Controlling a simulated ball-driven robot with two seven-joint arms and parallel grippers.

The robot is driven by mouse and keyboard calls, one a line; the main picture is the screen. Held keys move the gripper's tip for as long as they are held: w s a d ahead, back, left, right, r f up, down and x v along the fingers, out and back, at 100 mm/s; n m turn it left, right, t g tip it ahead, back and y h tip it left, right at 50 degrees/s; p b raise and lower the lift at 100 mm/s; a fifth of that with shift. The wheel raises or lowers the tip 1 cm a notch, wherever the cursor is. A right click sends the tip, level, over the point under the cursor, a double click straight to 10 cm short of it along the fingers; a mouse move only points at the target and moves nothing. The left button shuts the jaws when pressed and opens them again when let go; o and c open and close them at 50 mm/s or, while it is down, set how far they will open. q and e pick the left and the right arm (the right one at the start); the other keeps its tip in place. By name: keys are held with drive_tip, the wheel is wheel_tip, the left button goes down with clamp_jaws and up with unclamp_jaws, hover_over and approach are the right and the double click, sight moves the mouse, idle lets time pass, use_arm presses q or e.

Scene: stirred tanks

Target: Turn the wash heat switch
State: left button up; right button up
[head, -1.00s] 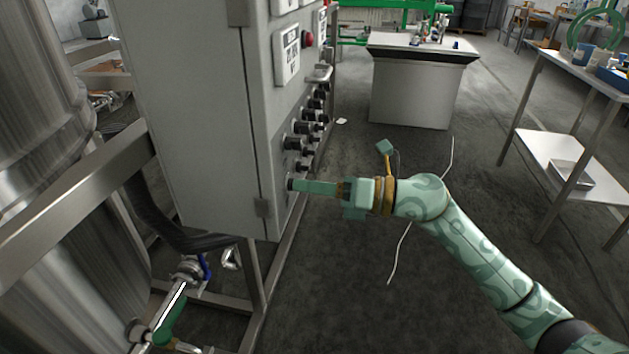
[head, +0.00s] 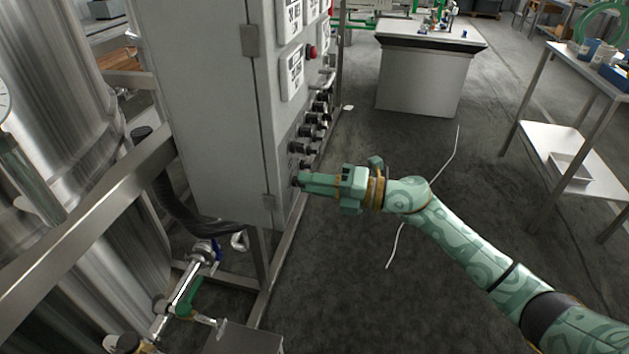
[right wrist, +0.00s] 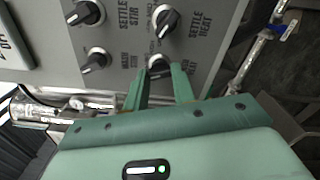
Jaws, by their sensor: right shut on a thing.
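The grey control cabinet (head: 215,110) stands at the left of the head view, with black switch knobs down its front panel. My right gripper (head: 303,180) reaches the lowest knob near the panel's bottom corner. In the right wrist view its two green fingers (right wrist: 160,82) are shut on a dark knob, the wash heat switch (right wrist: 158,68), by its place beside the wash stir knob (right wrist: 95,61). The fingers partly hide this knob and its label. The settle stir knob (right wrist: 86,13) and settle heat knob (right wrist: 166,20) are next to it. My left gripper is out of view.
A steel tank (head: 75,90) and frame rail (head: 80,215) stand left of the cabinet. Pipes with a green-handled valve (head: 188,297) lie low in front. A grey bench (head: 420,85) and a side table (head: 560,140) stand beyond. The floor between is mostly clear, with a white cable.

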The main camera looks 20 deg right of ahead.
idle(0.3)
drive_tip(key=o, duration=1)
use_arm(q)
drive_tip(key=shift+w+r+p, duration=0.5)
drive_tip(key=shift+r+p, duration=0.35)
drive_tip(key=shift+p, duration=0.1)
use_arm(e)
drive_tip(key=v, duration=1.6)
drive_tip(key=shift+s+d, duration=0.1)
drive_tip(key=shift+d, duration=0.1)
